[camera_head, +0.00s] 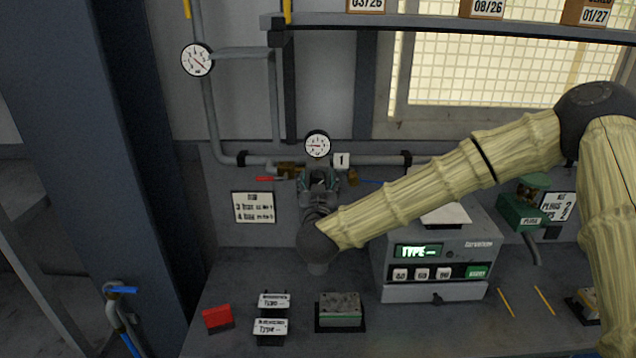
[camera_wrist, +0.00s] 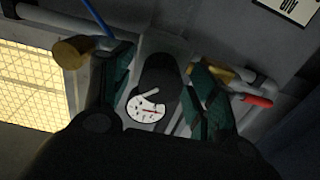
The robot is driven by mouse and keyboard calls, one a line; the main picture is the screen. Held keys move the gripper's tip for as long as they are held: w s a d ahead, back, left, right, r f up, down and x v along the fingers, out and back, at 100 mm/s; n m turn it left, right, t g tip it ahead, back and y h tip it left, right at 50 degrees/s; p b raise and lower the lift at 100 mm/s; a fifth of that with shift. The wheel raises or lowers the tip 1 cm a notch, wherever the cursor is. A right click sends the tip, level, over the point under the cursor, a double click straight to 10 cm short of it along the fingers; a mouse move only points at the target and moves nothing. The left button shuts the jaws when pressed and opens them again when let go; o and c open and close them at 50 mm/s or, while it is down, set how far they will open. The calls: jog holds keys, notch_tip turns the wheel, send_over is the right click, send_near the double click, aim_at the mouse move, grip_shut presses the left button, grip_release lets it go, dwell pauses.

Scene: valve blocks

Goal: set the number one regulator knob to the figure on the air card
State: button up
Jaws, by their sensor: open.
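The number one regulator sits on the wall pipe beside a white "1" tag (camera_head: 341,160). Its round gauge (camera_head: 317,144) has a red needle; the reading is too small to tell. My gripper (camera_head: 320,182) is at the regulator, just below the gauge, hiding most of it. In the wrist view, the open green fingers of my gripper (camera_wrist: 163,78) stand on either side of the dark regulator knob (camera_wrist: 158,72). I cannot tell whether they touch it. The gauge (camera_wrist: 146,110) shows between them. The air card (camera_head: 254,207) hangs left of my gripper, with lines starting "3 bar" and "4 bar".
A red-handled valve (camera_head: 270,178) is close left of the regulator. A second gauge (camera_head: 197,59) is higher up. A grey tester (camera_head: 436,268) with a "TYPE" display stands under my arm. A metal block (camera_head: 340,309) sits in a dark holder on the bench.

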jog(key=shift+c, duration=0.3)
jog(key=c, duration=1)
jog(key=shift+f+b, duration=0.1)
jog(key=shift+b, duration=0.25)
jog(key=m+b, duration=0.2)
jog(key=b, duration=0.1)
jog(key=shift+f+m+b, duration=0.2)
jog(key=shift+m+b, duration=0.1)
jog(key=shift+m, duration=0.1)
jog(key=m+b, duration=0.5)
jog(key=b, duration=0.1)
jog(key=shift+m+b, duration=0.3)
jog(key=shift+b, duration=0.05)
jog(key=m+b, duration=0.5)
jog(key=b, duration=0.1)
jog(key=m+b, duration=0.4)
jog(key=shift+r+b, duration=0.15)
jog(key=shift+b, duration=0.2)
jog(key=shift+m, duration=0.3)
